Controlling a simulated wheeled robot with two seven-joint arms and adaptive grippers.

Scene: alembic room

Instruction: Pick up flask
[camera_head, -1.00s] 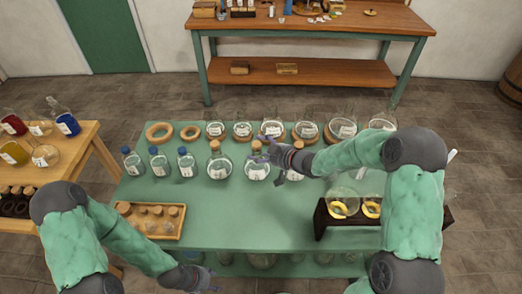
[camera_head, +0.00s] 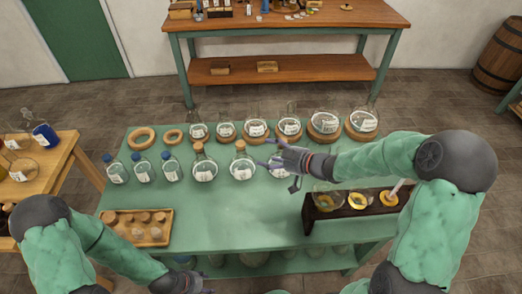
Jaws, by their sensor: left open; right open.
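Clear corked flasks stand on the green table, including a left one (camera_head: 204,168) and a right one (camera_head: 242,168). Part of another flask seems to show behind my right gripper, mostly hidden. My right gripper (camera_head: 275,170) is open, fingers pointing left, just right of the right corked flask. I cannot tell whether it touches any glass. Behind it, a row of round flasks (camera_head: 288,128) sits on cork rings. My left gripper (camera_head: 203,284) is open and low at the table's front edge, away from the flasks.
Blue-capped bottles (camera_head: 142,169) stand left of the corked flasks. Two empty cork rings (camera_head: 142,138) lie behind them. A wooden tray (camera_head: 116,234) of corked jars is at front left. A dark rack (camera_head: 322,212) with yellow contents stands at right. The front middle of the green table (camera_head: 235,215) is clear.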

